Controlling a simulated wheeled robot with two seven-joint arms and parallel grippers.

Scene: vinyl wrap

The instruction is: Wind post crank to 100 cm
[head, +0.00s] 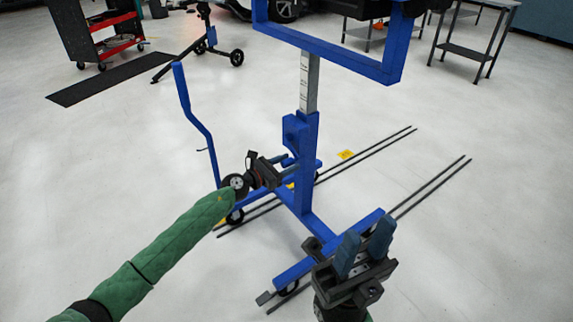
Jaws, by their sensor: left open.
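A blue stand has an upright post (304,150) with a pale scale strip (308,80) on its inner tube. The scale marks are too small to read. A small blue crank part (289,161) sticks out from the left side of the post. My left gripper (278,172) is open right beside it; its dark fingers partly hide the crank, and I cannot tell whether they touch it. My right gripper (365,247) is open and empty, its blue finger pads pointing up, in front of the stand's foot.
A blue frame (330,48) tops the post. A tall blue handle bar (195,115) stands left of it. Dark floor rails (365,155) run beneath the stand. A red cart (115,40), a black mat (110,80) and a grey table (470,50) are further back. Open floor lies right.

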